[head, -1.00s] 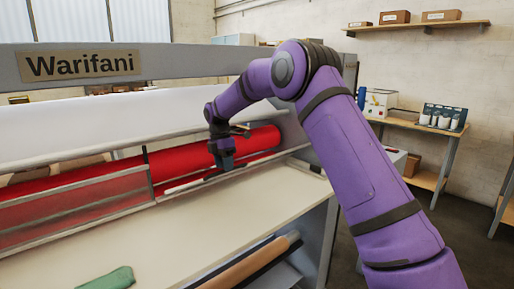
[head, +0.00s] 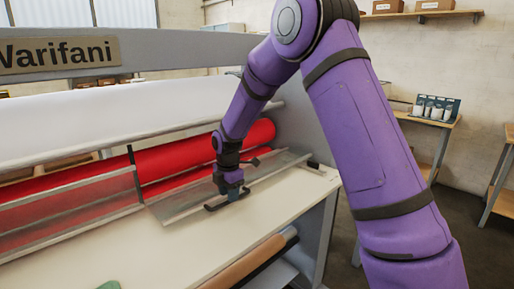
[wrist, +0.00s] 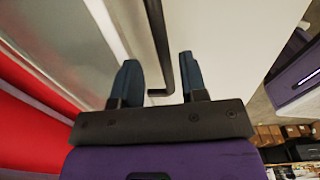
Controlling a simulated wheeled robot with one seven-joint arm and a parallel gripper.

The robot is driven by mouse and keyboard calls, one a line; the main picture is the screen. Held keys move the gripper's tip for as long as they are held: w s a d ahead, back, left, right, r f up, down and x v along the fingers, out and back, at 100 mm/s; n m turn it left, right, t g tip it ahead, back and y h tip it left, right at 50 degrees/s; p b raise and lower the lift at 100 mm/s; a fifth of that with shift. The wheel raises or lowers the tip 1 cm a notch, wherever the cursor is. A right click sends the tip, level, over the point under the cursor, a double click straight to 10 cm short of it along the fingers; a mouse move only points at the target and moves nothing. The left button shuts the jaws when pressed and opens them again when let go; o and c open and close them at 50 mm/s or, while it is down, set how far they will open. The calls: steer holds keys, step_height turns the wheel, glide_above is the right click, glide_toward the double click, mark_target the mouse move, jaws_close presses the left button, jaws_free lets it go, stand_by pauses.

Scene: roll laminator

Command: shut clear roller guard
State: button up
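The clear roller guard (head: 182,208) is a framed see-through panel in front of the red rollers, tilted outward over the pale table at the right section of the laminator. A black bar handle (head: 215,206) runs along its front side. My gripper (head: 229,193) is at this handle. In the wrist view my gripper (wrist: 160,78) is open, with the black handle (wrist: 158,40) passing between its fingers, nearer the right finger. I see a gap on both sides of the bar. The grey panel surface (wrist: 60,45) fills the upper left there.
A fixed-looking clear panel (head: 70,205) covers the left section of the red rollers (head: 190,150). The pale table (head: 190,255) in front is mostly clear, with a bit of green cloth (head: 109,285) at the bottom edge. A side post (head: 300,120) stands at the right.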

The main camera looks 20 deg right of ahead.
steer(key=shift+s+d+f+t, duration=0.1)
steer(key=shift+s+f+t, duration=0.1)
steer(key=shift+f+t, duration=0.35)
step_height(320, 180, up, 10)
steer(key=s+r, duration=0.1)
steer(key=s+d+r+m, duration=0.5)
steer(key=s+r+m, duration=0.1)
steer(key=s+r, duration=0.2)
steer(key=shift+s+r+t, duration=0.2)
steer(key=shift+s+t, duration=0.25)
steer(key=shift+s, duration=0.1)
